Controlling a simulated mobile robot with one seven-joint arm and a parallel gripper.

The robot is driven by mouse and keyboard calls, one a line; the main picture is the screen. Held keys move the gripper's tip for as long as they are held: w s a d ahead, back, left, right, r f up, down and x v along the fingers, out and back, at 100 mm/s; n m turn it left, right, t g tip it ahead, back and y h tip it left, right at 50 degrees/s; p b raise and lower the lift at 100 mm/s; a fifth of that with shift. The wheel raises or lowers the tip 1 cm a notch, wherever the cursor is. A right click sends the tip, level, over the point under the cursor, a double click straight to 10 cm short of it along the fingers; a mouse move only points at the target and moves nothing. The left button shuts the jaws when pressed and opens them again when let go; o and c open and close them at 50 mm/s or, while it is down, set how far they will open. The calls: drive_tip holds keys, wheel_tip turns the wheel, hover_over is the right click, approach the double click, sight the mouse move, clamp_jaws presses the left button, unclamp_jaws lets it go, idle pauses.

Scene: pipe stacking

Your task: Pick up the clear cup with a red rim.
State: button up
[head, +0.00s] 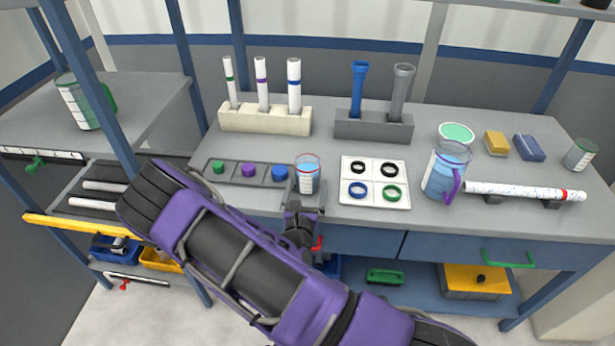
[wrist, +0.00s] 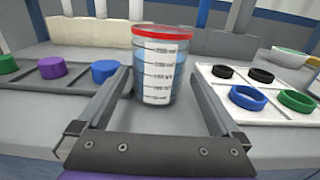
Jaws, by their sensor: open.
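The clear cup with a red rim (head: 307,174) stands upright on the workbench near its front edge, with blue liquid and a white scale label on it. In the wrist view the cup (wrist: 161,66) is straight ahead, with its red rim at the top. My gripper (head: 306,196) is open in front of the cup. In the wrist view its two fingers (wrist: 161,85) reach forward on the left and right of the cup's lower part. I cannot tell whether either finger touches it. The cup's base is partly hidden in the head view.
A grey tray with green, purple and blue caps (head: 248,171) lies just left of the cup. A white board with several rings (head: 375,194) lies just right. A blue-filled pitcher (head: 443,175) stands farther right. Pipe racks (head: 265,121) and (head: 373,128) stand behind.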

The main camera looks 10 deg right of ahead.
sight(309, 168)
drive_tip(key=x, duration=0.7)
drive_tip(key=shift+w, duration=0.1)
drive_tip(key=shift+a, duration=0.1)
drive_tip(key=c, duration=1.3)
drive_tip(key=shift+c, duration=0.4)
drive_tip(key=shift+r, duration=0.2)
